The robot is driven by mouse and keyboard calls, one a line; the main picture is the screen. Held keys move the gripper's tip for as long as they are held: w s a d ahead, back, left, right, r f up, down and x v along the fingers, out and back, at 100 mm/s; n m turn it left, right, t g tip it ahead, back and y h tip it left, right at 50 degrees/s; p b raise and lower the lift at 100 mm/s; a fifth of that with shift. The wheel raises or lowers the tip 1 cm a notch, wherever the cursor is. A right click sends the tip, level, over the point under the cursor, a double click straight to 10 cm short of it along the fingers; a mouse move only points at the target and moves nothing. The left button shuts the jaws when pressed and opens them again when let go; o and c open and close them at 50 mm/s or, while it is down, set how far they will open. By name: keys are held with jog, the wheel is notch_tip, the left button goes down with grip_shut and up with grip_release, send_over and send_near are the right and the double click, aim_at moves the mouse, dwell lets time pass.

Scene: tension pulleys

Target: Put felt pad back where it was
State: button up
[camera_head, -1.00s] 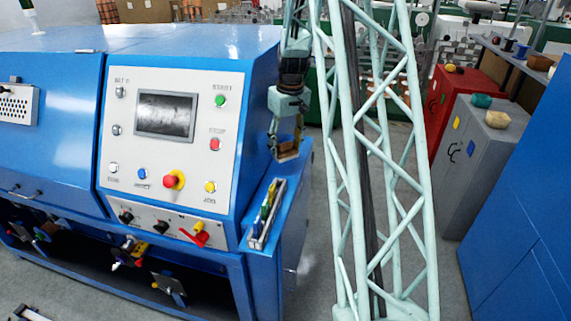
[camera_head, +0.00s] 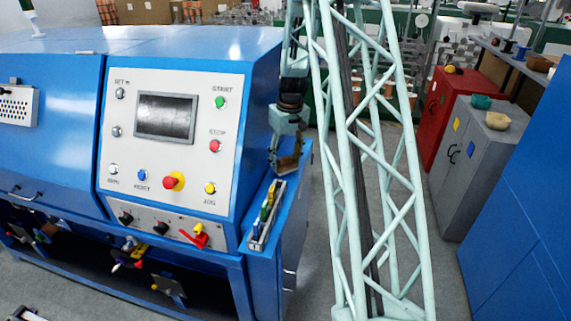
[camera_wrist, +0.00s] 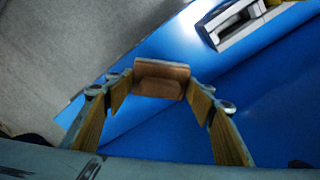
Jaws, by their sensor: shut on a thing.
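The felt pad (camera_wrist: 161,78) is a small brown block between my fingertips in the wrist view. My gripper (camera_wrist: 160,92) is shut on it, with one tan-faced finger at each side. In the head view my gripper (camera_head: 285,163) hangs over the blue side ledge (camera_head: 297,185), right of the control panel and behind a narrow tray (camera_head: 256,243).
The tray with several coloured items lies along the ledge; part of a pale tray (camera_wrist: 232,22) shows in the wrist view. The control panel (camera_head: 170,150) stands close left. My pale lattice column (camera_head: 370,150) is right. Grey floor (camera_wrist: 60,60) lies beyond the ledge edge.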

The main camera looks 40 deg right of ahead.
aim_at(288, 166)
jog(key=shift+f, duration=0.75)
jog(key=o, duration=0.8)
jog(key=shift+r, duration=0.15)
jog(key=shift+s+a+r, duration=0.1)
jog(key=shift+s+r, duration=0.15)
jog(key=shift+r, duration=1.7)
jog(key=shift+s+r, duration=0.2)
jog(key=shift+r, duration=1.8)
jog(key=shift+s+a+r, duration=0.1)
jog(key=shift+s+r, duration=0.15)
jog(key=shift+r, duration=1.7)
